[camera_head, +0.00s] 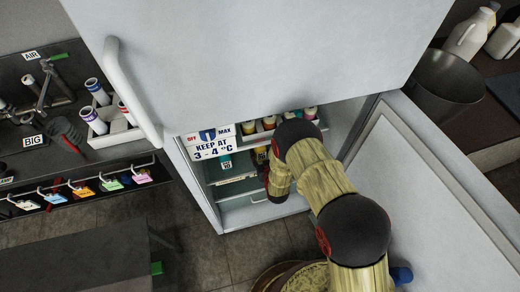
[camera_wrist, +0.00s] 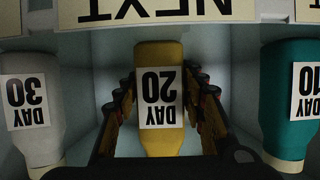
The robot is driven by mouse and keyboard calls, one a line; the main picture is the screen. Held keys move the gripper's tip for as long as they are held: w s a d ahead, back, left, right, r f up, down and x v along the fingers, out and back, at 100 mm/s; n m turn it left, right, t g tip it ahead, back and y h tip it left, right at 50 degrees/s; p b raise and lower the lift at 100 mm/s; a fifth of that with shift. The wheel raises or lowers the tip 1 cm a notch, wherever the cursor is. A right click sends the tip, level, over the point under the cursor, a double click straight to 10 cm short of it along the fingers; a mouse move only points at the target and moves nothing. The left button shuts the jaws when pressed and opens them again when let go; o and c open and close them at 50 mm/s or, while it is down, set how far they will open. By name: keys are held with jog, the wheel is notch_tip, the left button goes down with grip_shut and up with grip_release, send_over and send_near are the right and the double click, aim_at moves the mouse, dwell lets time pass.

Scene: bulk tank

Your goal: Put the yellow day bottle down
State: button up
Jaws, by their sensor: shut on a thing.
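The yellow day bottle (camera_wrist: 160,54), labelled DAY 20, stands in the middle of the wrist view, its label upside down in the picture. My gripper (camera_wrist: 164,88) has one finger on each side of it and is shut on it. In the head view my arm reaches into the open fridge, and a bit of the yellow bottle (camera_head: 260,154) shows beside my wrist. My arm hides most of the gripper there. I cannot tell whether the bottle's base touches the shelf.
A grey-white DAY 30 bottle (camera_wrist: 32,90) stands left and a teal DAY 10 bottle (camera_wrist: 286,90) right, with narrow gaps. A NEXT sign (camera_wrist: 150,10) is above. The fridge door (camera_head: 440,210) stands open at right. Several small bottles (camera_head: 270,122) stand on an upper shelf.

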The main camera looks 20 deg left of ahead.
jog(key=shift+s+r, duration=0.1)
jog(key=shift+r, duration=0.05)
jog(key=o, duration=0.9)
jog(key=shift+f, duration=0.3)
jog(key=o, duration=0.5)
jog(key=shift+r, duration=0.1)
jog(key=shift+r, duration=0.1)
jog(key=shift+s+d+r, duration=0.15)
jog(key=shift+s, duration=0.1)
jog(key=p+v, duration=0.3)
jog(key=v, duration=0.8)
jog(key=shift+s, duration=0.2)
